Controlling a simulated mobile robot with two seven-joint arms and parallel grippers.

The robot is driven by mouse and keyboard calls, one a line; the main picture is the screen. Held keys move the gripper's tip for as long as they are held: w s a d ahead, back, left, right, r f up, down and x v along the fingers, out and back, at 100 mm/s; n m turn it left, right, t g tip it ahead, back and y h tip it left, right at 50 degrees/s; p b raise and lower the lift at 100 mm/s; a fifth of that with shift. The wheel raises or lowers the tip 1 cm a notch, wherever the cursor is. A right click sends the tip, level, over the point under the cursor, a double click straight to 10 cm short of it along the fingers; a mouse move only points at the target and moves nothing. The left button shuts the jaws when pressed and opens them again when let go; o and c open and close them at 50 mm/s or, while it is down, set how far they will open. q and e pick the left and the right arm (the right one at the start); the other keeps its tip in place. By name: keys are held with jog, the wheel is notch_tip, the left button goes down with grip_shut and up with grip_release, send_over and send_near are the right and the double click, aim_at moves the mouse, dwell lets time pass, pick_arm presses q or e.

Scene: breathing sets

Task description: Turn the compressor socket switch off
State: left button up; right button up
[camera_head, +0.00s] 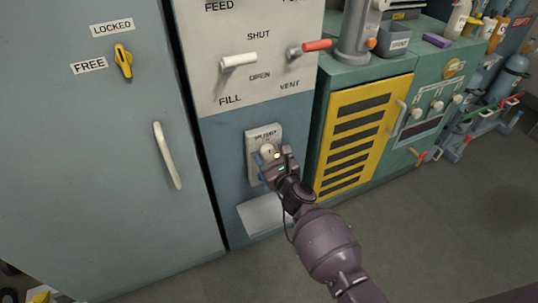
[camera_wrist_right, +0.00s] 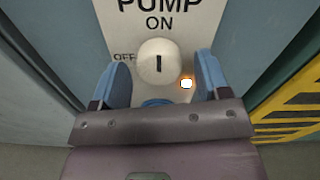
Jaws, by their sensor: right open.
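The switch socket is a pale plate (camera_head: 262,131) on the blue lower panel. In the right wrist view the plate (camera_wrist_right: 180,22) reads "PUMP" and "ON", with "OFF" left of the knob. Its round white knob (camera_wrist_right: 159,62) has a black mark standing upright, toward "ON". The knob also shows in the head view (camera_head: 267,150). A small lamp (camera_wrist_right: 187,83) glows orange-white at the knob's lower right. My right gripper (camera_head: 275,160) is at the plate, its blue fingers (camera_wrist_right: 164,76) open on either side of the knob, with gaps visible. My left gripper is out of view.
A white panel above has a white lever (camera_head: 238,62) and a red lever (camera_head: 316,45). A grey door (camera_head: 90,170) with a handle stands left. A green cabinet with a yellow louvred door (camera_head: 365,130) stands right. Below the plate is a pale ledge (camera_head: 258,216).

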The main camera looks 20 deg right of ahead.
jog(key=shift+c, duration=0.3)
jog(key=c, duration=0.9)
jog(key=shift+o, duration=0.2)
